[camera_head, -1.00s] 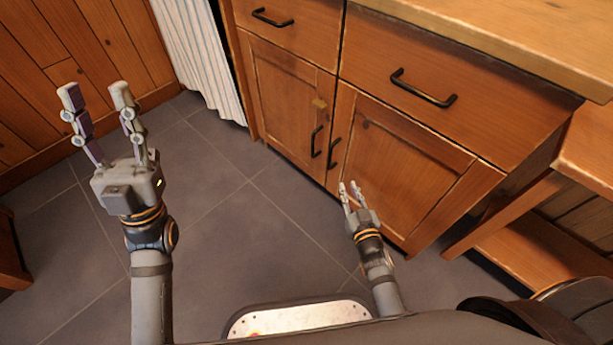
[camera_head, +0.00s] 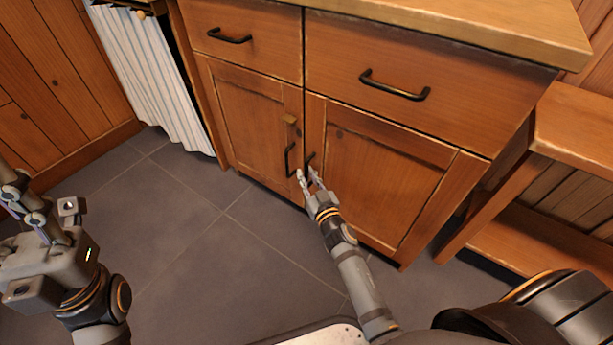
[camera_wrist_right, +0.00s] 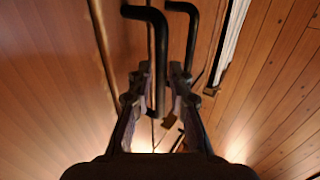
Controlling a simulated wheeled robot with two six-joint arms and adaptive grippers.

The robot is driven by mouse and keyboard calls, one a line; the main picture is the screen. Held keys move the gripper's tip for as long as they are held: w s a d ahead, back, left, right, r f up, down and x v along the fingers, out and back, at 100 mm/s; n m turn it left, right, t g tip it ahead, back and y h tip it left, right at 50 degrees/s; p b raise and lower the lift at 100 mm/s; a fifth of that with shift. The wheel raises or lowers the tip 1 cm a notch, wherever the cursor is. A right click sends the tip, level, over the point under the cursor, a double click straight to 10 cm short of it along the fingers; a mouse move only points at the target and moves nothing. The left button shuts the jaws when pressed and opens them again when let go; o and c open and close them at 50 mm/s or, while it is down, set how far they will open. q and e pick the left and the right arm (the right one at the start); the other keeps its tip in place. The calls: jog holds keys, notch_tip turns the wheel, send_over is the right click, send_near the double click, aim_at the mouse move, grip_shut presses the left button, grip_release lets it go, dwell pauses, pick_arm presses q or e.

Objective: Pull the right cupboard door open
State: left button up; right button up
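The right cupboard door (camera_head: 385,185) is brown wood and sits closed under a wide drawer. Its black bar handle (camera_head: 309,160) is upright near the door's left edge and also shows in the right wrist view (camera_wrist_right: 150,14). My right gripper (camera_head: 307,173) is at this handle with its fingers apart. In the wrist view the handle's bar runs down between the two fingertips; I cannot tell whether they touch it. My left gripper (camera_head: 35,225) is at the lower left, away from the cupboard, its fingers partly cut off by the picture edge.
The left door (camera_head: 250,115) is closed, its black handle (camera_head: 288,160) close beside my right gripper. Drawers with black handles (camera_head: 395,86) lie above. A striped curtain (camera_head: 150,80) hangs at left, and a wooden shelf unit (camera_head: 570,140) stands at right. The grey floor in front is clear.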

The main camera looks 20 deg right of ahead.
jog(key=shift+w, duration=0.35)
grip_shut()
